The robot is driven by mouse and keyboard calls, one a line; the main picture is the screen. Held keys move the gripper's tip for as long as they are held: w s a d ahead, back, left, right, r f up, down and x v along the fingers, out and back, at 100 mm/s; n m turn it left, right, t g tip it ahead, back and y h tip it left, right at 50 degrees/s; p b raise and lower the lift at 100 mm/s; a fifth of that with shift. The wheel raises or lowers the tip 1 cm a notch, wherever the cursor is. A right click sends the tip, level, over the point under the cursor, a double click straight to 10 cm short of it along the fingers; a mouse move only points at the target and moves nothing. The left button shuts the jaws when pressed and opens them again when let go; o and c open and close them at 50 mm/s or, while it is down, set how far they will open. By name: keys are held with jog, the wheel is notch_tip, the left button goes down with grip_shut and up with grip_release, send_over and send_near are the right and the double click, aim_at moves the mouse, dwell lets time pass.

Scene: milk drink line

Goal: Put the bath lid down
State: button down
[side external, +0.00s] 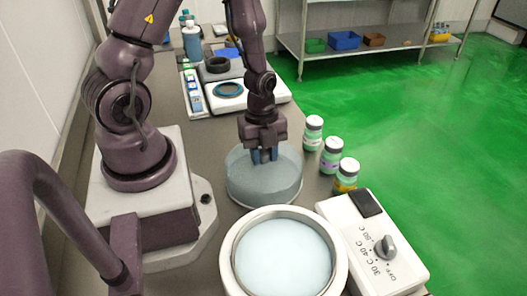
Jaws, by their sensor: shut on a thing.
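The bath lid (262,186) is a round, translucent grey-blue cover. It is just behind the open water bath (229,268), a white round vessel with a metal rim and pale blue liquid inside. My gripper (264,156) points down with its blue fingers shut on the lid's top; the fingers hide the part they grip. The lid looks level and low over the grey bench. I cannot tell whether its underside touches the bench.
Several small capped bottles (331,155) stand close to the lid's right. A white control box (372,245) with a dial is beside the bath. Behind are a scale (265,91) with a dark ring, a pipette-like blue-white device (194,93) and a blue bottle (192,44).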

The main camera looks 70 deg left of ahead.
jog(key=c, duration=0.8)
grip_release()
jog(key=shift+c, duration=0.2)
jog(key=s+d+r+n+t, duration=0.1)
jog(key=r+n+t, duration=0.1)
jog(key=r+n, duration=0.4)
jog(key=s+d+r+n+t+y, duration=0.1)
jog(key=r+n, duration=0.5)
jog(key=r, duration=0.7)
jog(key=s+d+r+n+t, duration=0.2)
jog(key=r+n, duration=0.4)
jog(key=r, duration=0.3)
jog(key=shift+s+d+r+t, duration=0.25)
jog(key=shift+s+d+t, duration=0.05)
jog(key=shift+d, duration=0.2)
